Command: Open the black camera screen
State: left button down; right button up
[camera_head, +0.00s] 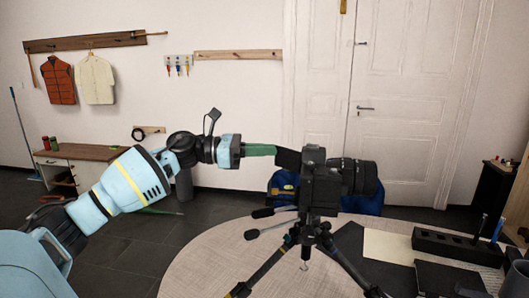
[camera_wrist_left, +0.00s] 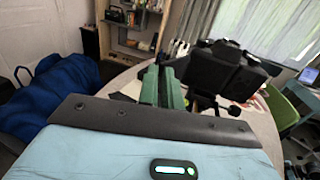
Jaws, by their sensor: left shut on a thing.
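A black camera (camera_head: 315,186) with its lens (camera_head: 360,176) pointing right stands on a tripod (camera_head: 306,232) on the round table. Its black screen (camera_head: 288,159) sticks out from the body to the left. My left gripper (camera_head: 274,151) reaches in from the left, its green fingers shut on the screen's outer edge. In the left wrist view, the green fingers (camera_wrist_left: 165,85) meet the screen beside the camera body (camera_wrist_left: 220,68); the exact contact is hard to make out. My right gripper is not in view.
The round table (camera_head: 205,262) holds a black organizer (camera_head: 455,246) with pens and a paper sheet (camera_head: 388,246) at the right. The tripod's handles (camera_head: 262,213) stick out left below my gripper. A blue bag (camera_head: 284,188) lies behind the table.

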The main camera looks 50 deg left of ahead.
pick_arm(q)
jog(key=shift+a+r, duration=0.2)
jog(key=c, duration=1.9)
grip_release()
jog(key=shift+f, duration=0.1)
jog(key=v, duration=0.8)
jog(key=shift+b, duration=0.4)
jog(key=shift+d, duration=0.1)
